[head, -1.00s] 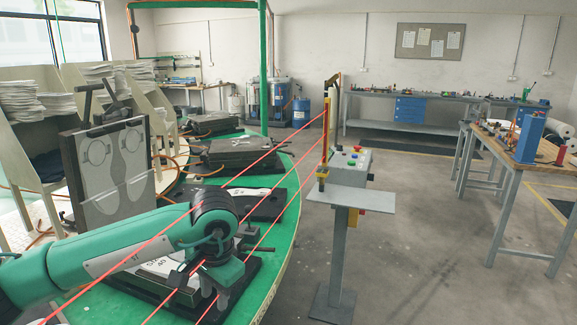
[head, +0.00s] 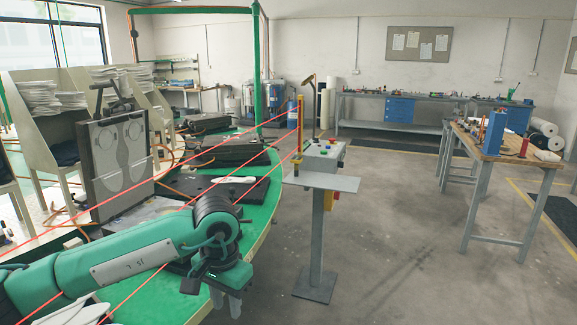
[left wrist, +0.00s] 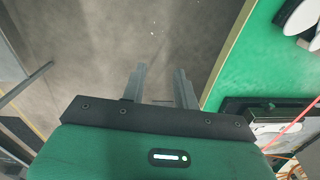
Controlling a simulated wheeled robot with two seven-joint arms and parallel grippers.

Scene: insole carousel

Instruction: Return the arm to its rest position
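My left arm (head: 130,262), green with a dark joint, reaches in from the lower left in the head view. Its gripper (head: 228,303) points down near the outer edge of the green carousel (head: 258,228). In the left wrist view the two grey fingers (left wrist: 160,75) stand apart with nothing between them. Bare floor shows beyond them, and the carousel edge is to their right. My right gripper is not in view.
An open mould (head: 115,165) stands on the carousel, with closed dark moulds (head: 225,150) behind. Red beams cross in front of my arm. A control stand (head: 320,185) is beyond the edge, and a workbench (head: 510,150) is at right. Floor between them is clear.

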